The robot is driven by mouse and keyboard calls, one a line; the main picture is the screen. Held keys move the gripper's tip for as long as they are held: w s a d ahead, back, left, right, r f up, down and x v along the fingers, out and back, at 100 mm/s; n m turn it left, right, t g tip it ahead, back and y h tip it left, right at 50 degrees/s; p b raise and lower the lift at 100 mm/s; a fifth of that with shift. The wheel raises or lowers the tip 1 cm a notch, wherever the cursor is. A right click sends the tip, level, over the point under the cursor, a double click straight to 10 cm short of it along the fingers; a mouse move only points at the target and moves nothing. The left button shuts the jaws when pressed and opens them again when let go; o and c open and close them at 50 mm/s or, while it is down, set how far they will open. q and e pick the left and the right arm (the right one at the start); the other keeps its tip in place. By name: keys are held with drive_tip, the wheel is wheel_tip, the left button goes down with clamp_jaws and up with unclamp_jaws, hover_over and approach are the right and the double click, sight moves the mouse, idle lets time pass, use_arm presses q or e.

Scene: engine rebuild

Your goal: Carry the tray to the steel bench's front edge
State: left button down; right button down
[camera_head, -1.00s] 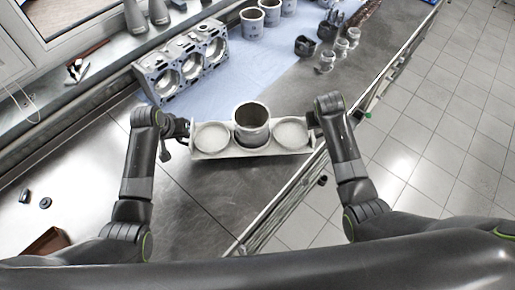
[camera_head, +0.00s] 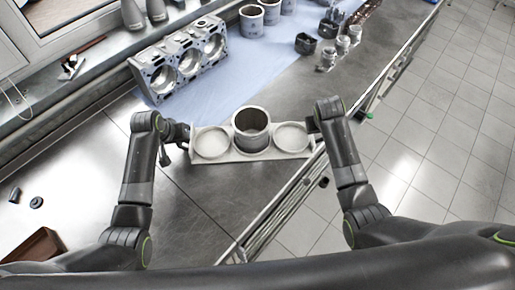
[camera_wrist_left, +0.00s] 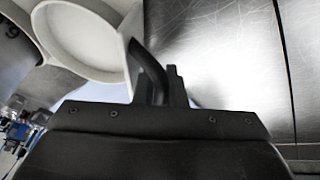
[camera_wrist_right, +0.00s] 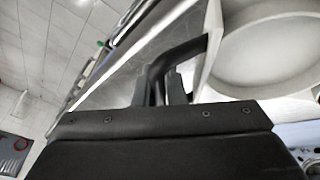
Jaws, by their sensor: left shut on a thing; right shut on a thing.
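The tray (camera_head: 230,155) is pale, with round recesses in a row and a grey metal cylinder (camera_head: 251,138) standing in the middle one. The two outer recesses look empty. It is over the steel bench (camera_head: 210,195), its right end by the front edge; I cannot tell whether it touches the bench. My left gripper (camera_head: 188,133) is shut on the tray's left end, also seen in the left wrist view (camera_wrist_left: 160,85). My right gripper (camera_head: 311,124) is shut on its right end, also seen in the right wrist view (camera_wrist_right: 170,85).
An engine block (camera_head: 180,62) stands on a blue mat (camera_head: 232,72) behind the tray. More cylinders (camera_head: 252,20) and small pistons (camera_head: 328,58) stand further back. A brown box (camera_head: 36,246) and small dark parts lie at left. Tiled floor lies beyond the bench's right edge.

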use_arm(q)
drive_tip(key=c, duration=1.9)
unclamp_jaws()
drive_tip(key=shift+f, duration=0.2)
use_arm(e)
drive_tip(key=c, duration=1.9)
unclamp_jaws()
drive_tip(key=shift+f, duration=0.2)
use_arm(q)
drive_tip(key=o, duration=0.4)
use_arm(e)
drive_tip(key=o, duration=0.4)
use_arm(q)
drive_tip(key=shift+r, duration=0.1)
use_arm(e)
drive_tip(key=shift+r, duration=0.1)
use_arm(q)
drive_tip(key=shift+r, duration=0.1)
drive_tip(key=v, duration=0.7)
drive_tip(key=shift+s+r, duration=0.2)
drive_tip(key=shift+r, duration=0.05)
use_arm(e)
drive_tip(key=v, duration=1.2)
drive_tip(key=shift+s+a, duration=0.1)
use_arm(q)
drive_tip(key=shift+a, duration=0.15)
